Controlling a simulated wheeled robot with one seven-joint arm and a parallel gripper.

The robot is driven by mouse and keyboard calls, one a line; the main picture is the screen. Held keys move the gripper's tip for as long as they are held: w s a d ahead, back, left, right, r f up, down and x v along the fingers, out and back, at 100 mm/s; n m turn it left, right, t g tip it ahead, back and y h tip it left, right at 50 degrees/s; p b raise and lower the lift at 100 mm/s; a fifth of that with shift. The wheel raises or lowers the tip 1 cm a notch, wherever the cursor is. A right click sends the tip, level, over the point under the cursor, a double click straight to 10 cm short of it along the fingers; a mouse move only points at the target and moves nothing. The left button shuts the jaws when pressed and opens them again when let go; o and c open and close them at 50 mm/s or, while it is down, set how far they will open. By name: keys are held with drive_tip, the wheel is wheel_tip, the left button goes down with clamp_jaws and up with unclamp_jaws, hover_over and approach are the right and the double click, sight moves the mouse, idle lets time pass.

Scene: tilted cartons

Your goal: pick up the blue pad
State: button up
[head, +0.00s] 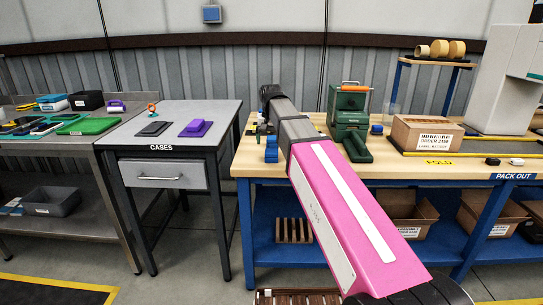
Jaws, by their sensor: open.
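I cannot tell for sure which thing is the blue pad. A small blue piece (271,149) stands on the wooden bench (300,165), just left of my arm. A flat blue-topped item (52,98) lies on a white box on the far left table. A purple pad (196,128) with a raised top lies on the CASES table, beside a dark flat pad (153,129). My arm reaches forward over the wooden bench. My gripper (262,126) is at its far end, small and partly hidden by the arm; it is open, and I see nothing held in it.
A green machine (349,112) with an orange handle stands right of my arm. A small orange-topped stand (152,109) is on the CASES table (218,117). Green trays (88,126) lie at left. Floor shows between the tables.

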sight(271, 151)
drive_tip(key=shift+w+d+f, duration=0.1)
drive_tip(key=shift+w+f, duration=0.15)
drive_tip(key=shift+f, duration=1.25)
drive_tip(key=shift+w+d+f, duration=0.1)
drive_tip(key=shift+w+f, duration=0.1)
drive_tip(key=shift+f, duration=1.3)
drive_tip(key=c, duration=0.8)
